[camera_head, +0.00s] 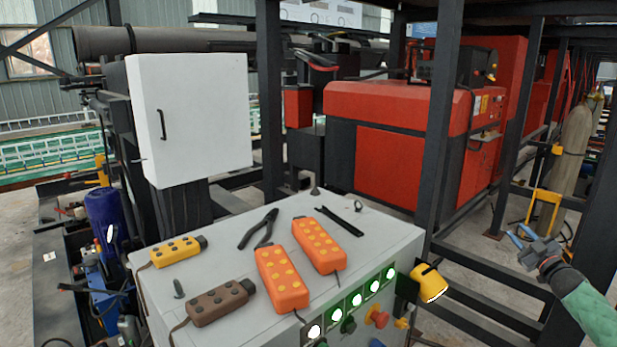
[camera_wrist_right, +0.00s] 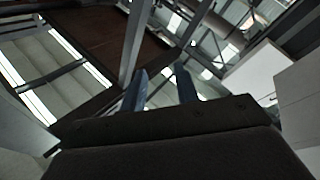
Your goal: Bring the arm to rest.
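My right gripper (camera_head: 519,238) is at the right side of the head view, with its arm coming in from the right edge. It is clear of the grey control cabinet (camera_head: 215,238) and touches nothing that I can see. Its two blue fingers stand apart, with nothing between them. In the right wrist view the fingers (camera_wrist_right: 160,88) also show apart and empty, pointing up towards the roof. My left gripper is not in view.
On the cabinet lie two orange pendants (camera_head: 282,278) (camera_head: 320,246), a yellow one (camera_head: 178,251), a brown one (camera_head: 220,302) and black pliers (camera_head: 259,229). A yellow lamp (camera_head: 429,283) sits at its right side. Dark steel posts (camera_head: 440,120) stand behind.

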